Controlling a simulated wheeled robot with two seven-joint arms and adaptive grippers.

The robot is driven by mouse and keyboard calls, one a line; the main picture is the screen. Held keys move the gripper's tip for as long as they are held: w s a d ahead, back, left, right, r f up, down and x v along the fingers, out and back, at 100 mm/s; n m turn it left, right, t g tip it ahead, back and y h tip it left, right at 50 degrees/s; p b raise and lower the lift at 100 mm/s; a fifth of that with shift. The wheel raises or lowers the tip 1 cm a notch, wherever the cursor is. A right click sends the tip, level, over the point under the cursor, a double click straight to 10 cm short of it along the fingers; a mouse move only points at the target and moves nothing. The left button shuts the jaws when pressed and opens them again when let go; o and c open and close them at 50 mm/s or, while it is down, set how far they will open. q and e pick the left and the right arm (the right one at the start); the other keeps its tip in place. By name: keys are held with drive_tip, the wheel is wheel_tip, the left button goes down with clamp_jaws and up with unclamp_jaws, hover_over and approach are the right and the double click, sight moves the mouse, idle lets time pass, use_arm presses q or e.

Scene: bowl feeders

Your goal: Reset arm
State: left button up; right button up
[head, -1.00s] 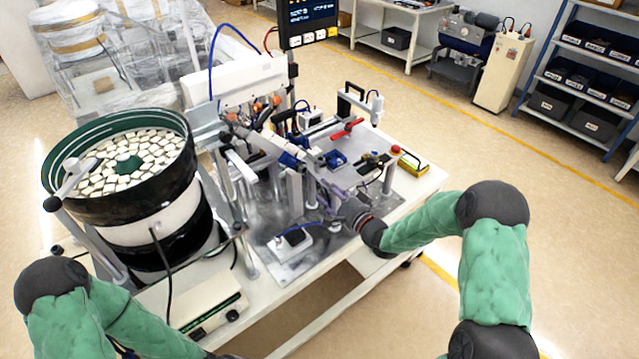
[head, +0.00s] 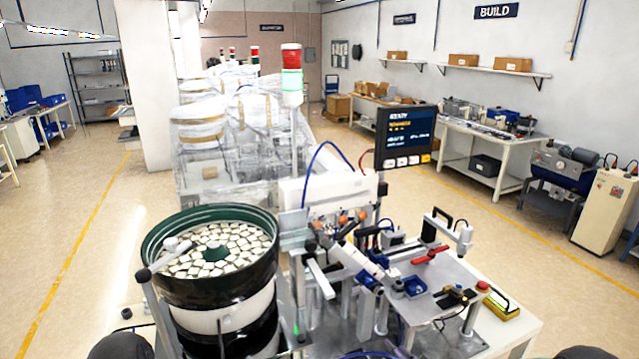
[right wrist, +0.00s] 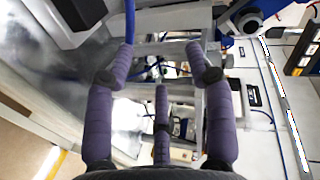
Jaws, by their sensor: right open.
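My right gripper (right wrist: 160,75) shows in the right wrist view with its purple fingers spread apart and nothing between them. Metal machine parts and a white plate lie beyond the fingers. In the head view neither gripper shows; only dark rounded parts of my arms show at the bottom edge. The bowl feeder (head: 215,290), with a green rim and many pale pieces inside, stands at lower centre-left. The assembly station (head: 440,300) stands to its right on a white table.
A monitor (head: 405,136) and a signal tower (head: 291,85) rise above the machine. Wrapped feeders (head: 215,135) stand behind. Open floor (head: 90,270) lies at left.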

drive_tip(key=s+a+f+n+g+b, duration=0.1)
drive_tip(key=s+a+f+n+g, duration=0.1)
drive_tip(key=s+a+f+g, duration=0.5)
drive_tip(key=s+f+n+b, duration=0.15)
drive_tip(key=s+f, duration=0.35)
drive_tip(key=f, duration=0.7)
drive_tip(key=s+a+f+n+g, duration=0.2)
drive_tip(key=s+f+g, duration=0.1)
drive_tip(key=s, duration=0.5)
drive_tip(key=s+a+f+n+g+b, duration=0.1)
drive_tip(key=s+a+f+n+g, duration=0.1)
drive_tip(key=s, duration=0.7)
wheel_tip(320, 180, down, 2)
drive_tip(key=shift+s+a+f+n+g+h, duration=0.15)
drive_tip(key=shift+s+a+n+g+h, duration=0.15)
drive_tip(key=shift+a+g, duration=0.55)
drive_tip(key=shift+w+d, duration=0.1)
drive_tip(key=shift+d, duration=0.05)
